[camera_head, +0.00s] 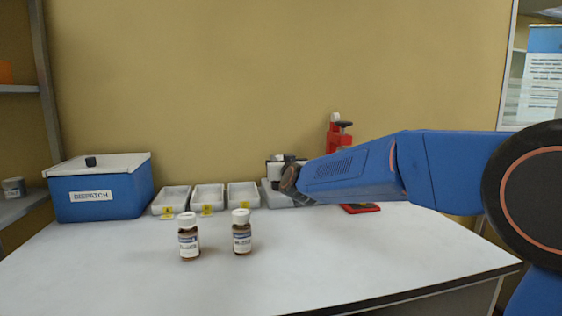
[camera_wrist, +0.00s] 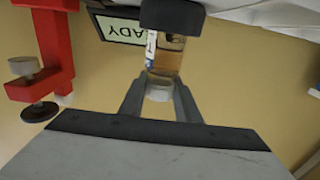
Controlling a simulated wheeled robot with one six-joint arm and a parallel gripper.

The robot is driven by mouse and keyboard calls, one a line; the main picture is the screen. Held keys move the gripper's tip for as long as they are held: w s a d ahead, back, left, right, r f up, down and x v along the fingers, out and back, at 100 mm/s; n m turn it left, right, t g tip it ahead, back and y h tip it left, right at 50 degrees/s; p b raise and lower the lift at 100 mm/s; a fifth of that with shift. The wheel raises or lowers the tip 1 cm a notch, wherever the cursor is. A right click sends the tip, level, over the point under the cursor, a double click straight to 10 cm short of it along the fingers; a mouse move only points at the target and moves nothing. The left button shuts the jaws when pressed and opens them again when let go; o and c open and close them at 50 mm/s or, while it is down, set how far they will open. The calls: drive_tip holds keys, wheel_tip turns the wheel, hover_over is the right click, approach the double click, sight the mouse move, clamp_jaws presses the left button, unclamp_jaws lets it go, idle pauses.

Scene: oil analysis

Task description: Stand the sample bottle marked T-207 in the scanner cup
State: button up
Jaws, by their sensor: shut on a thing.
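In the wrist view, my gripper (camera_wrist: 159,96) is shut on the pale cap of a sample bottle (camera_wrist: 168,62) with amber liquid. Part of its white label shows, but its mark cannot be read. The bottle's far end meets or overlaps the dark scanner cup (camera_wrist: 172,16); I cannot tell whether it rests inside. A display reading "ADY" (camera_wrist: 122,29) is beside the cup, partly cut off. In the head view, the scanner (camera_head: 276,197) is at the back of the table, partly hidden by my arm. The held bottle is not clear there.
Two capped brown bottles (camera_head: 189,240) (camera_head: 242,234) stand at the table's middle, labels too small to read. Several white trays (camera_head: 171,199) and a blue DISPATCH box (camera_head: 98,197) are behind, to the left. A red device (camera_head: 336,139) is behind my arm. The front of the table is clear.

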drive_tip(key=shift+f, duration=0.3)
drive_tip(key=o, duration=1.2)
drive_tip(key=shift+r, duration=0.3)
drive_tip(key=shift+s+d, duration=0.1)
drive_tip(key=shift+s, duration=0.25)
drive_tip(key=v, duration=1.1)
drive_tip(key=shift+s+r, duration=0.1)
drive_tip(key=shift+s, duration=0.1)
